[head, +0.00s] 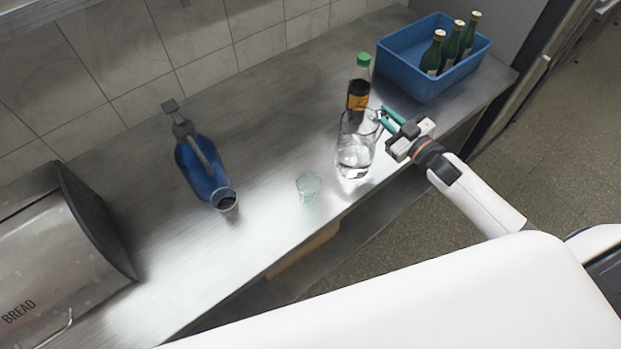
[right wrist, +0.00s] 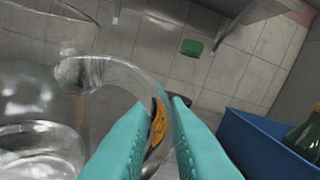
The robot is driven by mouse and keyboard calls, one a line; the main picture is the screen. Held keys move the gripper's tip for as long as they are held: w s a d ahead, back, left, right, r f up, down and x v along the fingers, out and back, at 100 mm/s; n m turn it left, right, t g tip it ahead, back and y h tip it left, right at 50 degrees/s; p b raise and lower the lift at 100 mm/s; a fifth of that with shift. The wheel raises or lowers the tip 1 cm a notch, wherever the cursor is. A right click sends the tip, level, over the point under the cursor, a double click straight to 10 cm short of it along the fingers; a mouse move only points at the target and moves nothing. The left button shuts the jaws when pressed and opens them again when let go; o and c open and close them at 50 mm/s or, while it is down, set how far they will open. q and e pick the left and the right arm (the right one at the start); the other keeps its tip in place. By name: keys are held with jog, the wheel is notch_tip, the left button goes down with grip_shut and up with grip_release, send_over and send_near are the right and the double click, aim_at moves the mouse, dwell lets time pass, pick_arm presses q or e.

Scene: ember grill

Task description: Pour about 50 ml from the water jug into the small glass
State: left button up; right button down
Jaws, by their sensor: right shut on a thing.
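The clear water jug (head: 355,150) stands upright near the counter's front edge, with water in its lower part. I cannot tell whether its base touches the counter. My right gripper (head: 386,117) has its teal fingers around the jug's handle, on the jug's right side. In the right wrist view the fingers (right wrist: 160,125) are shut on the clear handle (right wrist: 128,73), with the jug's body (right wrist: 40,135) to the left. The small glass (head: 308,186) stands upright to the left of the jug, apart from it, and looks empty. My left gripper is out of view.
A dark bottle with a green cap (head: 359,82) stands close behind the jug. A blue crate (head: 405,75) with green bottles (head: 433,54) is at the back right.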

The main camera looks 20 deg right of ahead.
aim_at(384, 112)
jog(key=shift+a+r, duration=0.1)
jog(key=shift+r, duration=0.35)
